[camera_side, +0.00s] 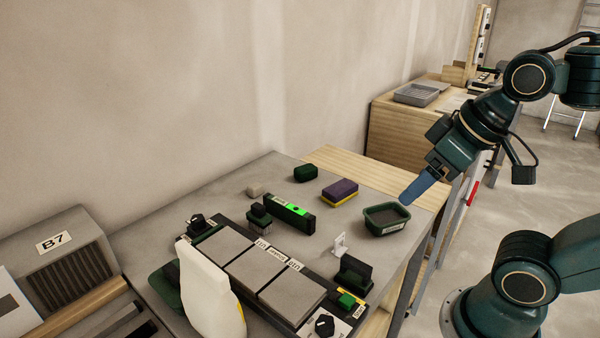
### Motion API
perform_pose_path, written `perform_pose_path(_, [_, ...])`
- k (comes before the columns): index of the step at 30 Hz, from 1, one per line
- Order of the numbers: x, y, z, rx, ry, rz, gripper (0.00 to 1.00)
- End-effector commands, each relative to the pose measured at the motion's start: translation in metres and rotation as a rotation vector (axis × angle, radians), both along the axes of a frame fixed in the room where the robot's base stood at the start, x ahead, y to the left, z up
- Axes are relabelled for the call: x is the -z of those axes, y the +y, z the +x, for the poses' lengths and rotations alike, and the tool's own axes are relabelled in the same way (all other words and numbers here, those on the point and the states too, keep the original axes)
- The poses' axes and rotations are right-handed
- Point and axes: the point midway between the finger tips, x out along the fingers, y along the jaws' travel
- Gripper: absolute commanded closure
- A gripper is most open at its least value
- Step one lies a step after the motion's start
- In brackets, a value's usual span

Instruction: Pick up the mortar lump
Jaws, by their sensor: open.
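A small pale beige lump (255,190), which looks like the mortar lump, sits on the grey bench top (225,203) near its back edge. Nothing touches it. My gripper (414,190) is at the right, well apart from the lump, pointing down and left with blue fingers above the right side of the bench. It is open, and nothing shows between the fingers. From this side the fingers overlap, so the gap is hard to see.
A green tub (388,219) stands below my gripper. Grey tiles (257,269) and a white bottle (207,290) are in front.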

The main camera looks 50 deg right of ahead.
Motion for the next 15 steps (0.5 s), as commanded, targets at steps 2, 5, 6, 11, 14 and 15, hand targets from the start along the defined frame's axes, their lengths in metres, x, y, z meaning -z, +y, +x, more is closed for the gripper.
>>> perform_pose_path(2, [0.0,0.0,0.0,0.0,0.0,0.0,0.31])
perform_pose_path(5, [-0.001,0.0,0.001,0.0,0.0,0.0,0.31])
perform_pose_path(6, [-0.001,0.0,0.002,0.0,0.001,0.0,0.31])
perform_pose_path(11, [-0.008,0.0,0.011,0.0,0.01,-0.001,0.31])
perform_pose_path(14, [-0.017,-0.001,0.024,0.0,0.021,-0.001,0.31])
perform_pose_path(15, [-0.02,-0.001,0.03,0.0,0.027,-0.002,0.31])
